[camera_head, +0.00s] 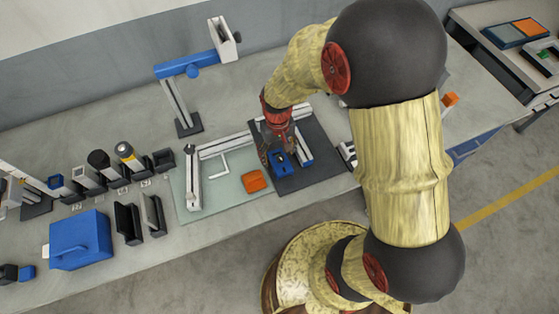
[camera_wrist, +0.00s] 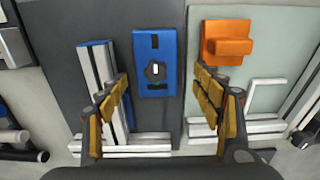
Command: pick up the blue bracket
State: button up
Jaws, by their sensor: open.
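The blue bracket (camera_wrist: 143,48) lies on a dark mat, seen as an upright blue rectangle with a dark round fitting and a light centre. In the head view the blue bracket (camera_head: 279,159) shows small and partly covered below my gripper (camera_head: 277,146). In the wrist view my gripper (camera_wrist: 163,85) is open, with one yellow-padded finger to each side of the bracket's lower part. Nothing is between the fingers' pads that I can see as gripped. Whether the fingertips reach down to the bracket's height I cannot tell.
An orange block (camera_wrist: 228,50) lies right of the bracket on a pale green mat; it also shows in the head view (camera_head: 254,181). Silver and blue rails (camera_wrist: 97,65) lie close on the left. A blue box (camera_head: 81,238) stands at the table's front left.

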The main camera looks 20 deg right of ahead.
aim_at(280, 164)
jog(key=f, duration=0.1)
jog(key=f+b, duration=0.1)
jog(key=f, duration=0.3)
jog(key=shift+s+d, duration=0.2)
jog(key=shift+d, duration=0.05)
jog(key=shift+r, duration=0.1)
jog(key=c, duration=1.5)
